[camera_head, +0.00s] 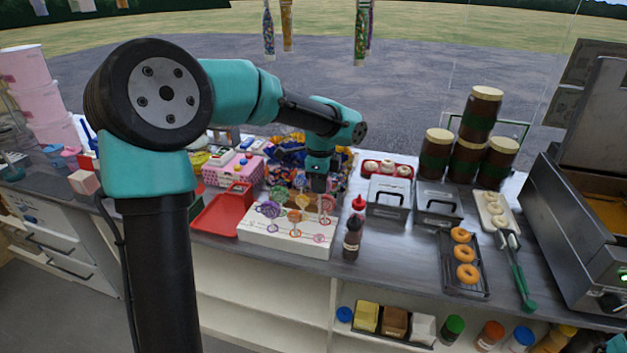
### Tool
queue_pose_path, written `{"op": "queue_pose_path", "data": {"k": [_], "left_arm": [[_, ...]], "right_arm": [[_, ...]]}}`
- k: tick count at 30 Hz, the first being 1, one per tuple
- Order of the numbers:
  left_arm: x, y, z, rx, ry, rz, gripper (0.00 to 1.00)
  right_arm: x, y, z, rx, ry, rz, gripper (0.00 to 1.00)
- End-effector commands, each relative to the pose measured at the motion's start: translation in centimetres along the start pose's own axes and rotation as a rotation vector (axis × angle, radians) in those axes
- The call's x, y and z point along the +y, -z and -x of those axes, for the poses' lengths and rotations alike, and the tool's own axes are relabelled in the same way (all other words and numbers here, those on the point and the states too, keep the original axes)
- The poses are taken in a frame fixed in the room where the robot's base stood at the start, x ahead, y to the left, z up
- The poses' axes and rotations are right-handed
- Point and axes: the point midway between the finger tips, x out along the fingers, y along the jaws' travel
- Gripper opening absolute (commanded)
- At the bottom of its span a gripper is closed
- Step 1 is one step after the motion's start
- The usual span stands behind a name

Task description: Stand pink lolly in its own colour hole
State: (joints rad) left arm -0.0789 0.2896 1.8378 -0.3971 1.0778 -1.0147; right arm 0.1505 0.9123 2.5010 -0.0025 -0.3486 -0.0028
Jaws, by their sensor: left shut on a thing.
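The white lolly stand (262,238) is on the counter, with coloured marks around holes on its top. Several swirl lollies stand over it, among them a purple one (268,209) and an orange one (295,216). The pink lolly (326,204) is at the stand's right side, right below my left gripper (320,187). My left gripper points down and is shut on the pink lolly. The lolly looks about upright; whether its stick tip is in a hole is too small to tell. My right gripper is out of view.
A red tray (215,214) lies left of the stand. A sauce bottle (352,238) stands close to its right. Metal tubs (387,198), doughnuts on a dark rack (463,275) and stacked jars (468,160) are further right. Wrapped sweets (285,152) lie behind.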

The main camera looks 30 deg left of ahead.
Motion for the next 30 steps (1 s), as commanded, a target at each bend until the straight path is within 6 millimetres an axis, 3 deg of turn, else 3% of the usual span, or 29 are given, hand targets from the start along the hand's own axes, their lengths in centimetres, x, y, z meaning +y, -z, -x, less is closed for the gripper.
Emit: {"op": "queue_pose_path", "data": {"k": [10, 24, 30], "left_arm": [[0.0, -0.1, -0.8, 0.0, -0.001, 0.0, 0.0], [0.0, -0.1, -5.5, -0.001, -0.001, 0.0, 0.0], [0.0, -0.1, -6.3, 0.0, 0.0, 0.0, 0.0]], "right_arm": [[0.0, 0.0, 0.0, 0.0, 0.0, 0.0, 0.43], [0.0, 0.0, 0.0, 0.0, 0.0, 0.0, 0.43], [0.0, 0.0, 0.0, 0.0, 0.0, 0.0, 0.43]]}}
